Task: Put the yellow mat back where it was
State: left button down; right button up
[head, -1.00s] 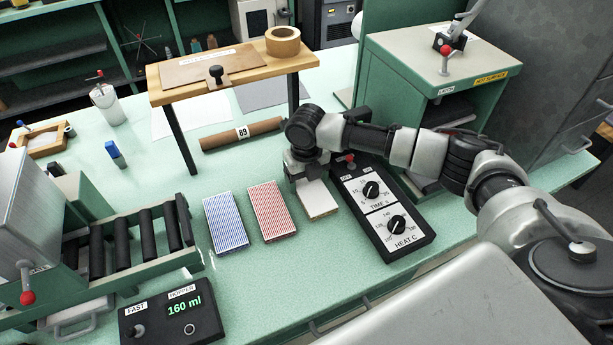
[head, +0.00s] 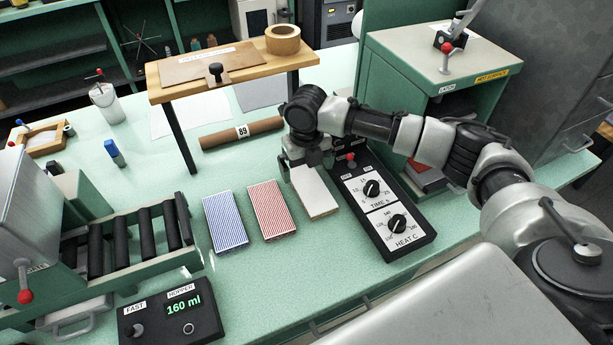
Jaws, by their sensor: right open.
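A pale, nearly white mat (head: 317,195) with a tan front edge lies flat on the bench, right of the red-striped mat (head: 271,210). It is the nearest match to the yellow mat, though its top hardly looks yellow here. A blue-striped mat (head: 225,221) lies further left in the same row. My right gripper (head: 308,161) is open at the far end of the pale mat, pointing down. Its wrist partly hides the jaws, and I cannot tell whether they touch the mat. My left gripper is not in view.
A control box (head: 380,205) with two dials stands close right of the pale mat. A wooden shelf (head: 230,75) on dark legs and a brown roll (head: 222,138) are behind. A green press (head: 440,75) stands back right. Bench is clear in front of the mats.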

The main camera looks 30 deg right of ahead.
aim_at(307, 181)
notch_tip(307, 181, up, 8)
jog(key=shift+r+b, duration=0.15)
jog(key=shift+b, duration=0.25)
jog(key=shift+s, duration=0.1)
